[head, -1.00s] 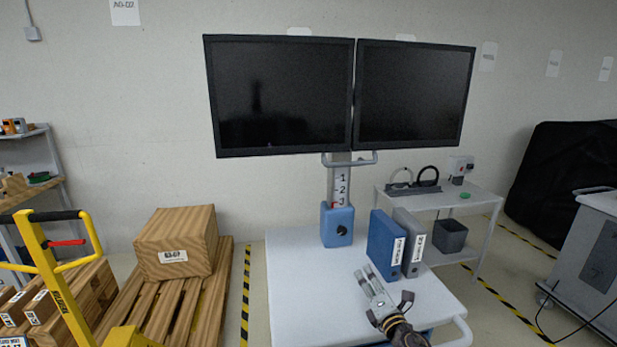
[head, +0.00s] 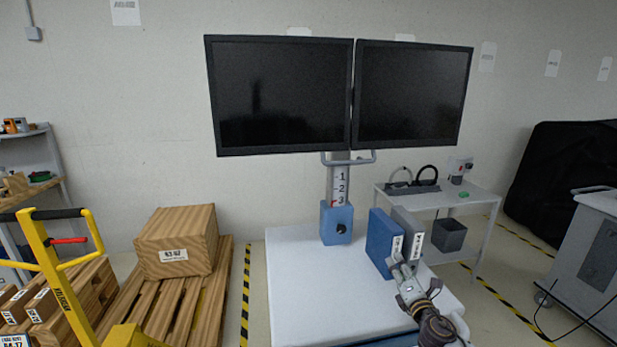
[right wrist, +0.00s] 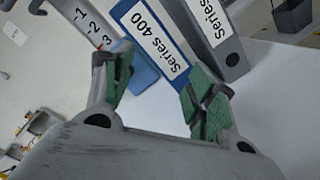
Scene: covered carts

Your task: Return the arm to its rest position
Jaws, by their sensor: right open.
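My right gripper (head: 402,275) is over the right part of the white cart top, close in front of two binders. In the right wrist view its two green-padded fingers (right wrist: 160,88) stand apart with nothing held between them. The blue binder (head: 382,243) and the grey binder (head: 408,232) stand upright side by side. In the right wrist view the blue binder (right wrist: 150,40) reads "Series 400", beyond the fingers, and the grey binder (right wrist: 212,35) is to its right. Whether the fingers touch the blue binder is unclear. My left gripper is not in view.
The white cart top (head: 310,290) is clear at left and front. A post with a blue block (head: 336,224) carries two dark monitors (head: 280,95) behind. A small side cart (head: 470,200) stands back right. A wooden box (head: 176,240) sits on a pallet left.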

